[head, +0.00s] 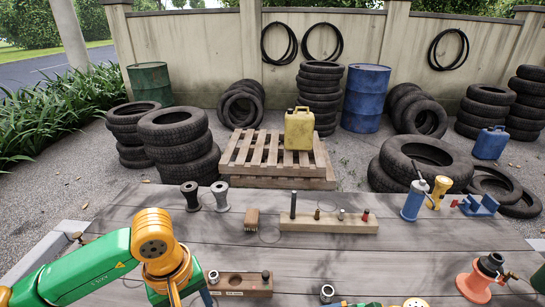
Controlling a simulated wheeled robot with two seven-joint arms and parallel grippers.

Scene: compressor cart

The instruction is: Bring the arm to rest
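My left arm comes in from the left, with a green link and orange joints. Its wrist is bent down over the near left of the grey plank table (330,255). My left gripper (176,294) is at the bottom edge, mostly hidden by the wrist and cut off by the frame, so its opening does not show. A small wooden block with holes (243,285) lies just right of it.
A wooden rack (330,222) with several upright pieces stands mid-table. A blue-grey pump-like tool (413,202), a blue vise-like piece (480,205) and a red-orange black-topped object (478,280) are at the right. The centre is mostly clear.

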